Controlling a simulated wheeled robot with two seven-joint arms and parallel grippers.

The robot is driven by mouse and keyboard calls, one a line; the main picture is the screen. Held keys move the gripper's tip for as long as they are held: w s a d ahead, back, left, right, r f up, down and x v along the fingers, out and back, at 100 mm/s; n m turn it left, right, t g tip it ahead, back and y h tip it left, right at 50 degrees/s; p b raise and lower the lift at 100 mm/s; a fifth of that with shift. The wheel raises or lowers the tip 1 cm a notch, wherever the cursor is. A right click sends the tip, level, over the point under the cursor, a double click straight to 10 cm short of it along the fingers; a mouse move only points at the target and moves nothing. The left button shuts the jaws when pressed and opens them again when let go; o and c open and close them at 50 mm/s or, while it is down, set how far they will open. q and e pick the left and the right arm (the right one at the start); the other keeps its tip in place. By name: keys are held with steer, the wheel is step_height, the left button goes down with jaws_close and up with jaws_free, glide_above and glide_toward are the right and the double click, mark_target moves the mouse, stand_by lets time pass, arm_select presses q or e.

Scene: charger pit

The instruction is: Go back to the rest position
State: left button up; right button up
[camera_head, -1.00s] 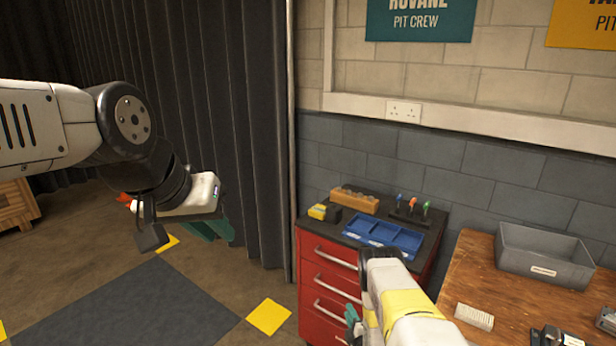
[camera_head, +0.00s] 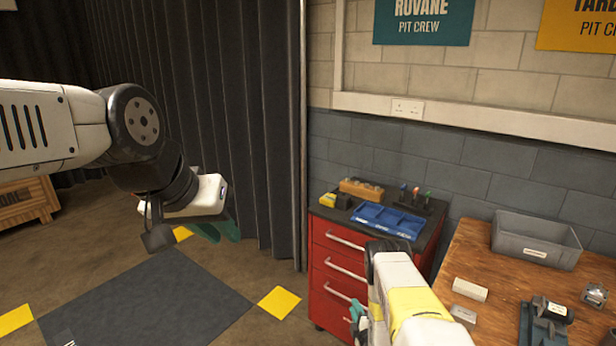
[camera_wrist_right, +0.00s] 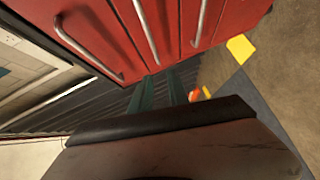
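My left arm comes in from the left, and my left gripper (camera_head: 217,230) has teal fingers that hang over the floor in front of the dark curtain. Its fingers look apart and hold nothing visible. My right gripper (camera_head: 357,316) is mostly hidden behind my white and yellow right forearm, low in front of the red drawer cabinet (camera_head: 336,286). In the right wrist view, its two teal fingers (camera_wrist_right: 161,92) show a gap with nothing between them. The red drawers (camera_wrist_right: 165,30) with their handles fill the top of that view.
The cabinet top holds a blue tray (camera_head: 383,219), a wooden block (camera_head: 361,189) and a tool stand (camera_head: 416,204). The wooden bench (camera_head: 468,262) at right carries a grey bin (camera_head: 535,241) and small parts. Open floor with a dark mat (camera_head: 150,300) lies left.

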steer(key=w+d+r+m+g+h, duration=0.1)
steer(key=w+r+m, duration=0.1)
steer(key=w+r, duration=0.35)
steer(key=w+d+r+m, duration=0.1)
steer(key=w+r+m, duration=0.1)
steer(key=r, duration=0.6)
steer(key=w+d+r+m+g+h, duration=0.1)
steer(key=w+r, duration=0.3)
steer(key=r, duration=0.3)
steer(key=s+r+m+g, duration=0.1)
steer(key=s+r+m, duration=0.15)
steer(key=r, duration=0.75)
steer(key=s+r+m+g, duration=0.1)
steer(key=s+r+m, duration=0.15)
steer(key=r, duration=0.75)
steer(key=s+a+r+m+g+y, duration=0.1)
steer(key=s+a+r+m+g, duration=0.25)
steer(key=s+r, duration=1.15)
steer(key=s+a+r+m+g+y, duration=0.1)
steer(key=s+a+m+g, duration=0.1)
steer(key=s, duration=2.2)
steer(key=shift+s+m, duration=0.15)
steer(key=shift+m, duration=0.7)
